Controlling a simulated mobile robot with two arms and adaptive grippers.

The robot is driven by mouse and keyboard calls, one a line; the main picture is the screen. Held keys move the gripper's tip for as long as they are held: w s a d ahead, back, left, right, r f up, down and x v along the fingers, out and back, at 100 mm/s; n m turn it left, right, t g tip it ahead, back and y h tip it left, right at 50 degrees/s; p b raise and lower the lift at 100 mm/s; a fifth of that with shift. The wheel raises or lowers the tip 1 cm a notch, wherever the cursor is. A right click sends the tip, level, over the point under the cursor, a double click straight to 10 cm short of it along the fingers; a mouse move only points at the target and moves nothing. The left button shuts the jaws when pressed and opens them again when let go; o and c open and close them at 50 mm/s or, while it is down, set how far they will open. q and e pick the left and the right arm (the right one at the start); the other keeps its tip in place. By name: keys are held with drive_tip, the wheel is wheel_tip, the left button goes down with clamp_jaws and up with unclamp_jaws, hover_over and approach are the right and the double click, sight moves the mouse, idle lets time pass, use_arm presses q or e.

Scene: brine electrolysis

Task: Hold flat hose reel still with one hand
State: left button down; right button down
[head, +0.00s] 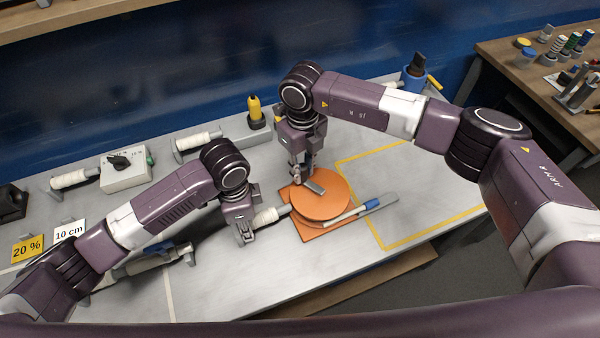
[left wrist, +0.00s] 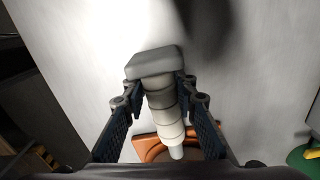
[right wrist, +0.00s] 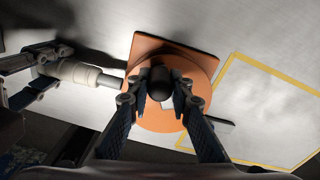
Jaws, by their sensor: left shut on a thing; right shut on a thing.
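The orange flat hose reel (head: 330,203) lies on the grey bench, right of centre in the head view. It also shows in the right wrist view (right wrist: 200,70). My right gripper (head: 304,172) comes down over the reel and is shut on the dark knob (right wrist: 160,80) at its middle. My left gripper (head: 245,232) is just left of the reel, shut on a pale ribbed hose fitting (left wrist: 162,100) with a grey block at one end. The fitting's thin tip reaches the reel's edge. The contact under the right fingertips is partly hidden.
A grey bar with a blue sleeve (head: 371,204) lies by the reel's right side. A yellow taped outline (head: 432,237) encloses clear bench to the right. White hose rolls (head: 198,140), a switch box (head: 126,169) and a yellow-black tool (head: 255,112) stand further left and back.

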use_arm(q)
drive_tip(key=shift+s+d, duration=0.2)
drive_tip(key=shift+d, duration=0.1)
use_arm(e)
drive_tip(key=m, duration=0.1)
drive_tip(key=w+m, duration=0.1)
drive_tip(key=m, duration=0.1)
drive_tip(key=shift+w+d+r, duration=0.15)
drive_tip(key=shift+w+d, duration=0.05)
drive_tip(key=shift+d, duration=0.2)
drive_tip(key=m, duration=0.1)
drive_tip(key=d+m, duration=0.1)
drive_tip(key=shift+w+d+m, duration=0.1)
drive_tip(key=shift+w+m, duration=0.2)
drive_tip(key=shift+w, duration=0.05)
use_arm(q)
drive_tip(key=shift+a, duration=0.1)
use_arm(e)
drive_tip(key=d+m, duration=0.1)
drive_tip(key=m, duration=0.2)
drive_tip(key=shift+w+d, duration=0.15)
drive_tip(key=shift+d, duration=0.2)
use_arm(q)
drive_tip(key=shift+a, duration=0.1)
use_arm(e)
drive_tip(key=shift+d+m, duration=0.6)
drive_tip(key=shift+m, duration=0.7)
use_arm(q)
drive_tip(key=shift+a, duration=0.1)
